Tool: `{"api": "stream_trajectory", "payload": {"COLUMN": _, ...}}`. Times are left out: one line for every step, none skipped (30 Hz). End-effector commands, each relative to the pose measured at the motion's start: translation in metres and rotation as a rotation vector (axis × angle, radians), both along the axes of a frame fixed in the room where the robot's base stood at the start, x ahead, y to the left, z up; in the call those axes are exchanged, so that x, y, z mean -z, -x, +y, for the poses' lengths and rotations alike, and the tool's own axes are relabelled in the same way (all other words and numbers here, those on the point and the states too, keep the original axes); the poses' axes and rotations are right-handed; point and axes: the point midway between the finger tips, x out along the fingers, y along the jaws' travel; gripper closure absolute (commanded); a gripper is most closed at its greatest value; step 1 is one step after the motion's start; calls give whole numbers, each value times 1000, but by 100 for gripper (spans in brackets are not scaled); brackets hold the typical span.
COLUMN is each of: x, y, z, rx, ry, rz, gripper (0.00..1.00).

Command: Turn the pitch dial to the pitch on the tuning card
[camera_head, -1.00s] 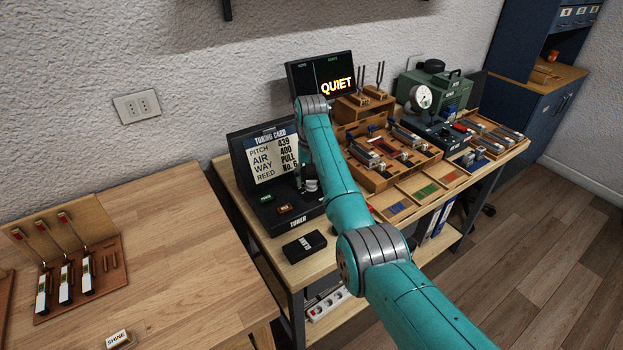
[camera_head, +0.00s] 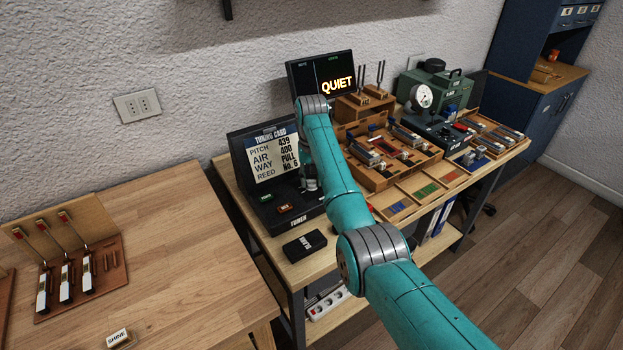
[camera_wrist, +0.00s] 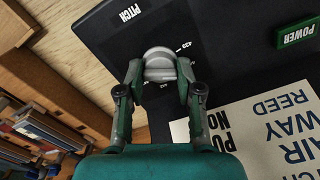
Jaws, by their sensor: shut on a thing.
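The pitch dial, a round grey knob (camera_wrist: 158,57), sits on the black tuner panel under the label PITCH in the wrist view. My gripper (camera_wrist: 159,74) is shut on it, one finger on each side. Small white scale marks show around the dial; one beside the right finger looks like 439. The pointer cannot be made out clearly. The tuning card (camera_head: 272,160) stands on the tuner (camera_head: 293,212) in the head view and reads PITCH 439, AIR 400, WAY PULL, REED No. 6. Its lower part also shows in the wrist view (camera_wrist: 262,122). My arm hides the dial in the head view.
A green POWER button (camera_wrist: 297,37) is on the same panel. A dark display (camera_head: 321,75) behind reads QUIET. A small black box (camera_head: 304,245) lies in front of the tuner. Tuning forks (camera_head: 370,85) and a wooden parts tray (camera_head: 385,175) stand to the right.

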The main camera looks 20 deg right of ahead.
Motion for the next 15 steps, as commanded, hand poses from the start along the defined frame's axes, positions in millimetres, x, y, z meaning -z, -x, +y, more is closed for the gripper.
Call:
{"api": "stream_trajectory", "payload": {"x": 1, "y": 0, "z": 0, "rx": -27, "ry": 0, "rz": 1, "gripper": 99}}
{"api": "stream_trajectory", "payload": {"x": 1, "y": 0, "z": 0, "rx": -47, "ry": 0, "rz": 1, "gripper": 99}}
{"api": "stream_trajectory", "payload": {"x": 1, "y": 0, "z": 0, "rx": -74, "ry": 0, "rz": 1, "gripper": 99}}
{"api": "stream_trajectory", "payload": {"x": 1, "y": 0, "z": 0, "rx": -97, "ry": 0, "rz": 1, "gripper": 99}}
{"api": "stream_trajectory", "payload": {"x": 1, "y": 0, "z": 0, "rx": -121, "ry": 0, "rz": 1, "gripper": 99}}
{"api": "stream_trajectory", "payload": {"x": 1, "y": 0, "z": 0, "rx": -153, "ry": 0, "rz": 1, "gripper": 99}}
{"api": "stream_trajectory", "payload": {"x": 1, "y": 0, "z": 0, "rx": -178, "ry": 0, "rz": 1, "gripper": 99}}
{"api": "stream_trajectory", "payload": {"x": 1, "y": 0, "z": 0, "rx": -202, "ry": 0, "rz": 1, "gripper": 99}}
{"api": "stream_trajectory", "payload": {"x": 1, "y": 0, "z": 0, "rx": -235, "ry": 0, "rz": 1, "gripper": 99}}
{"api": "stream_trajectory", "payload": {"x": 1, "y": 0, "z": 0, "rx": -260, "ry": 0, "rz": 1, "gripper": 99}}
{"api": "stream_trajectory", "payload": {"x": 1, "y": 0, "z": 0, "rx": -285, "ry": 0, "rz": 1, "gripper": 99}}
{"api": "stream_trajectory", "payload": {"x": 1, "y": 0, "z": 0, "rx": -317, "ry": 0, "rz": 1, "gripper": 99}}
{"api": "stream_trajectory", "payload": {"x": 1, "y": 0, "z": 0, "rx": -341, "ry": 0, "rz": 1, "gripper": 99}}
{"api": "stream_trajectory", "payload": {"x": 1, "y": 0, "z": 0, "rx": -363, "ry": 0, "rz": 1, "gripper": 99}}
{"api": "stream_trajectory", "payload": {"x": 1, "y": 0, "z": 0, "rx": -393, "ry": 0, "rz": 1, "gripper": 99}}
